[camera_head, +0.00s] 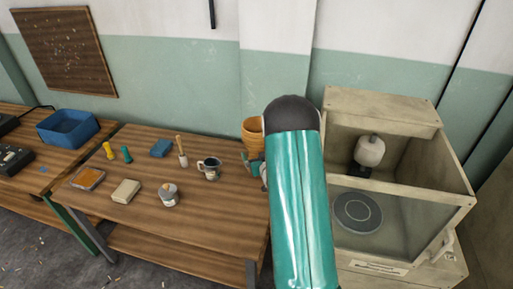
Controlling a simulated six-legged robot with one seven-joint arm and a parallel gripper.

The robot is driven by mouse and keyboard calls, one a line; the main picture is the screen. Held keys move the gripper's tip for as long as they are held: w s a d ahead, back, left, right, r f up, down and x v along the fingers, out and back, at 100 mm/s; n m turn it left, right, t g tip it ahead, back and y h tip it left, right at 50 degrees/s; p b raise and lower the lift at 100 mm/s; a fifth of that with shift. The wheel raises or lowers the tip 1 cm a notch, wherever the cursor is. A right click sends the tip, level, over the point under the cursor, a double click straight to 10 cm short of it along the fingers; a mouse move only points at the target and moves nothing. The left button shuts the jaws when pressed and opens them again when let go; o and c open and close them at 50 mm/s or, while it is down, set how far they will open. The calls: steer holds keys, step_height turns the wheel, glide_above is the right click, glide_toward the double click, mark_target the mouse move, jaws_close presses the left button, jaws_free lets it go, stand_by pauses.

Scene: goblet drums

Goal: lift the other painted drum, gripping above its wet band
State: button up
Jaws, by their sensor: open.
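My arm's teal link crosses the middle of the view and hides much behind it. A small part of my gripper (256,168) shows at the arm's left edge, over the bench's right end. It is open; its fingertips are mostly hidden. A tan-orange ridged vessel (251,132) stands just behind it, partly covered by my arm. I cannot tell whether it is a drum or stacked pots, or whether they touch. No wet band can be made out on either.
The wooden bench (215,215) holds a mug (210,168), a small pot (168,195), a brush (181,150), a cream block (126,191) and an orange-filled tray (87,178). The open-fronted booth (385,105) has a round turntable (358,212). A blue bin (67,128) stands left.

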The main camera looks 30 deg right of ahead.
mark_target(258, 151)
steer(key=s+d+f+t, duration=0.2)
steer(key=s+d+f, duration=0.1)
steer(key=f, duration=0.6)
steer(key=x, duration=1.2)
steer(key=shift+r, duration=0.3)
steer(key=shift+s, duration=0.1)
steer(key=shift+c, duration=0.4)
steer(key=c, duration=1.1)
steer(key=shift+r, duration=0.15)
steer(key=shift+c, duration=1.3)
steer(key=shift+r, duration=0.1)
